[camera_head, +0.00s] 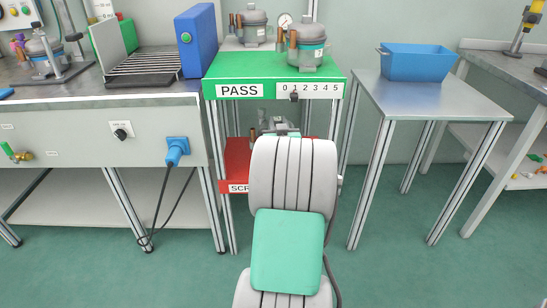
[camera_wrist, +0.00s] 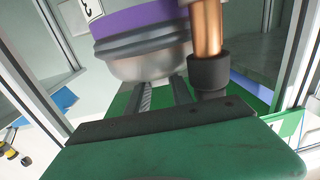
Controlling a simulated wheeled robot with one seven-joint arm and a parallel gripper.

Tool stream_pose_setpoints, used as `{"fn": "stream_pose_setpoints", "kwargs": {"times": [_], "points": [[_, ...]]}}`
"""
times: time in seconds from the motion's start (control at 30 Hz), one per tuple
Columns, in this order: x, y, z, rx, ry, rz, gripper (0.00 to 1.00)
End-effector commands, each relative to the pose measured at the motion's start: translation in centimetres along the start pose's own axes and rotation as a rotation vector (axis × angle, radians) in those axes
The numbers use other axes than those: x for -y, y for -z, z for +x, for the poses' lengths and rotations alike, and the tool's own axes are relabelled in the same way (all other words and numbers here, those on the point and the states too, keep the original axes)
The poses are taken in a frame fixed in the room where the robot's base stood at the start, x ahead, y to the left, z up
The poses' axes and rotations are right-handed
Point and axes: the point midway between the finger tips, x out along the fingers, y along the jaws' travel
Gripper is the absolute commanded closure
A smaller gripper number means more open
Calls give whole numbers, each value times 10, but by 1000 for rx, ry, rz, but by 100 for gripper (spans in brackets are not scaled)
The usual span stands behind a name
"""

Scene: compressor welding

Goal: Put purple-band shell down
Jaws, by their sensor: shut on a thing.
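The purple-band shell (camera_wrist: 140,20) fills the top of the wrist view, with a grey rounded lower body and part of a white label. A copper tube (camera_wrist: 207,30) with a dark collar is beside it at the right. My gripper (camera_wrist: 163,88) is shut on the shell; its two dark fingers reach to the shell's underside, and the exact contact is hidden. In the head view my arm hides the gripper. A grey part (camera_head: 277,122) shows just above the arm, between the green PASS shelf (camera_head: 225,74) and the red shelf (camera_head: 237,160); its band is unclear.
At right, a blue bin (camera_head: 415,62) sits at the back of a metal table (camera_head: 440,100) with free room in front. A workbench (camera_head: 60,103) stands left.

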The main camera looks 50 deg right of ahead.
Motion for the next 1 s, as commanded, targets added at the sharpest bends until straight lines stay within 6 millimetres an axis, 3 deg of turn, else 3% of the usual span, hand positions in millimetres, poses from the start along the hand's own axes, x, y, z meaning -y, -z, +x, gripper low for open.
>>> {"fn": "stream_pose_setpoints", "kwargs": {"times": [0.43, 1.0], "points": [[-34, 8, 29, -6, -68, -1, 100], [-33, 8, 28, -7, -66, 0, 100]]}}
